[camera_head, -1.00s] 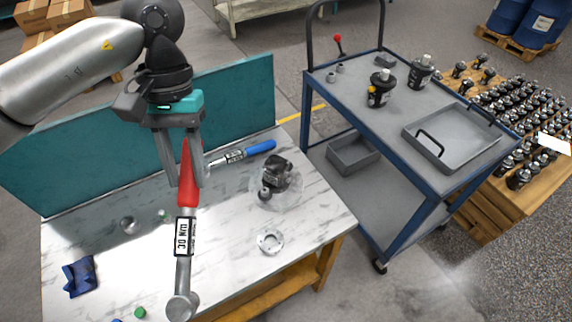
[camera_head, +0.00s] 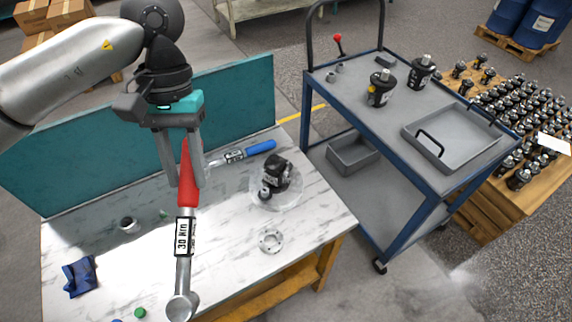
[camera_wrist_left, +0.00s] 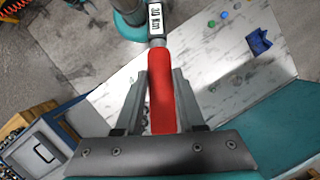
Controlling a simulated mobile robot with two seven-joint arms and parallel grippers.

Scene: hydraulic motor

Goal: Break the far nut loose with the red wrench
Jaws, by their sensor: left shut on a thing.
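My left gripper (camera_head: 185,180) is shut on the red handle of the red wrench (camera_head: 188,188). The wrench hangs over the marble-topped table, its 30 Nm label below the fingers and its round metal head toward the bottom of the head view. In the left wrist view the red handle (camera_wrist_left: 162,90) lies between the two fingers. A black motor part (camera_head: 277,172) stands on a clear round base on the table, right of the wrench and apart from it. I cannot make out the far nut. My right gripper is not in view.
A blue-handled wrench (camera_head: 245,152) lies at the back of the table near the teal panel (camera_head: 240,95). A flat metal ring (camera_head: 271,240), a dark ring (camera_head: 129,224), a blue cloth (camera_head: 79,276) and a green cap (camera_head: 140,312) lie on the table. A blue cart (camera_head: 375,140) stands at right.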

